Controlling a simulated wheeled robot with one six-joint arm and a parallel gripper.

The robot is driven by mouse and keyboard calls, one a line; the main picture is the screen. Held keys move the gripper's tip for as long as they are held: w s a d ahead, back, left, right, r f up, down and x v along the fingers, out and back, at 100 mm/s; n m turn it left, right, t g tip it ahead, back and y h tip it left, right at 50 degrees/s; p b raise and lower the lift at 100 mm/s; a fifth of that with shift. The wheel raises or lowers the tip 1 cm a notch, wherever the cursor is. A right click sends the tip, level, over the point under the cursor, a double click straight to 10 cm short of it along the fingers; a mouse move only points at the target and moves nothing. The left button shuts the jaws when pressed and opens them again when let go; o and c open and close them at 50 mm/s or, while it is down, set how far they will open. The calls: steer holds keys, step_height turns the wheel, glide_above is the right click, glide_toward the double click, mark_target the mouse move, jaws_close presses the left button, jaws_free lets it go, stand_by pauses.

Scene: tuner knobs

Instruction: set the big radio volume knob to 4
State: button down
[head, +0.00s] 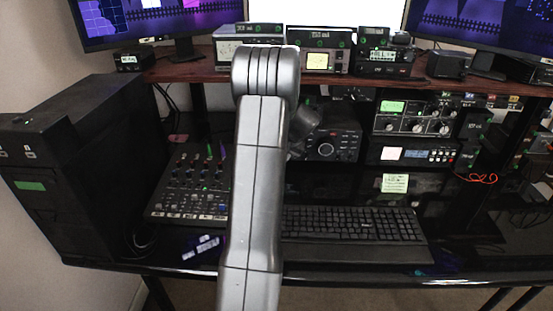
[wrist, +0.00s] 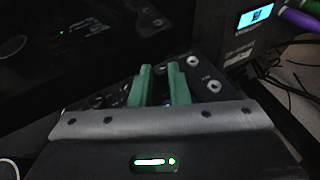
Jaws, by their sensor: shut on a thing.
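A black radio (head: 346,140) stands on the desk just right of my arm in the head view, with a round dark knob (head: 325,150) and smaller controls on its front. My gripper's green fingers (wrist: 160,72) show in the wrist view, close together against a dark control panel (wrist: 205,75) with several small knobs. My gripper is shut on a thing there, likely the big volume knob. The held part is hidden between the fingers, so its pointer and setting cannot be read. In the head view my arm covers part of the radio's left side.
A mixer (head: 190,190) lies left of my arm and a keyboard (head: 350,224) lies in front of the radio. Other radio units (head: 413,118) are stacked to the right. A wooden shelf (head: 200,73) with more devices runs above. A black tower (head: 75,180) stands at far left.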

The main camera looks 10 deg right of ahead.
steer(key=shift+d+y+b, duration=0.1)
steer(key=shift+y+b, duration=0.25)
steer(key=shift+y, duration=0.15)
steer(key=c, duration=1.7)
jaws_free()
steer(key=v, duration=1.3)
steer(key=shift+s+r, duration=0.25)
steer(key=shift+s, duration=0.1)
steer(key=shift+p, duration=0.3)
